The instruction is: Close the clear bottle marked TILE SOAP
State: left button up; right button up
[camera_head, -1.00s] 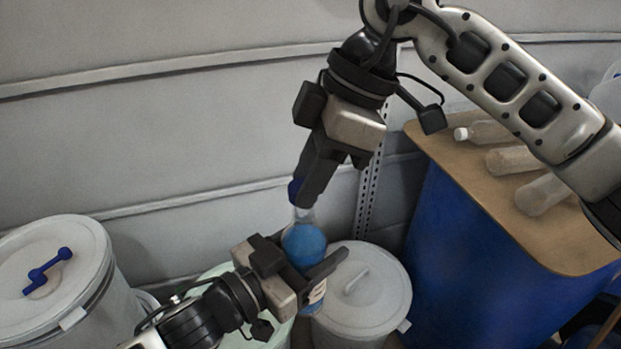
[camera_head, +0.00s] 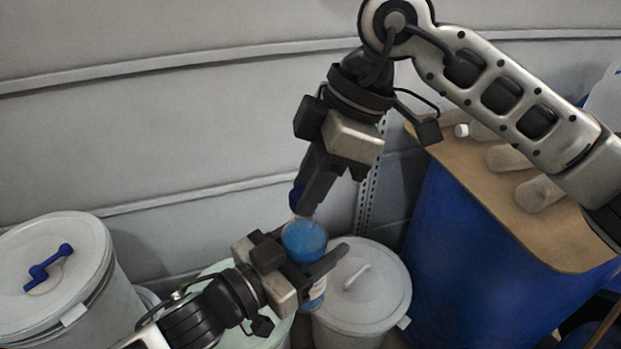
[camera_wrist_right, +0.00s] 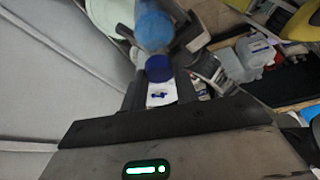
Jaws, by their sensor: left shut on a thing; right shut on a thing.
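The clear bottle (camera_head: 305,241) with blue liquid stands roughly upright in my left gripper (camera_head: 303,264), which is shut around its body. Part of a pale label shows below the fingers; its wording is too small to read. My right gripper (camera_head: 305,205) comes from above and is shut on a dark blue cap (camera_head: 295,198), at the bottle's clear neck. In the right wrist view the cap (camera_wrist_right: 158,68) sits between the fingers, in line with the bottle (camera_wrist_right: 153,28). Whether the cap touches the mouth or is threaded on cannot be told; the fingers partly hide it.
A white lidded drum (camera_head: 365,290) stands just right of the bottle, and another with a blue handle (camera_head: 48,268) at far left. A blue drum (camera_head: 470,240) with a brown top (camera_head: 560,235) at right carries several clear bottles lying down. A grey wall is behind.

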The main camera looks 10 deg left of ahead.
pick_arm(q)
jog(key=shift+r, duration=0.1)
pick_arm(e)
jog(key=shift+f, duration=0.55)
pick_arm(q)
grip_shut()
pick_arm(e)
jog(key=shift+s+a+m, duration=0.3)
jog(key=shift+s+a, duration=0.1)
jog(key=shift+m+t, duration=0.4)
jog(key=shift+m, duration=0.1)
jog(key=shift+w+d+m+t, duration=0.2)
jog(key=shift+d+m+t, duration=0.15)
jog(key=shift+m, duration=0.45)
jog(key=o, duration=0.9)
jog(key=shift+r, duration=0.1)
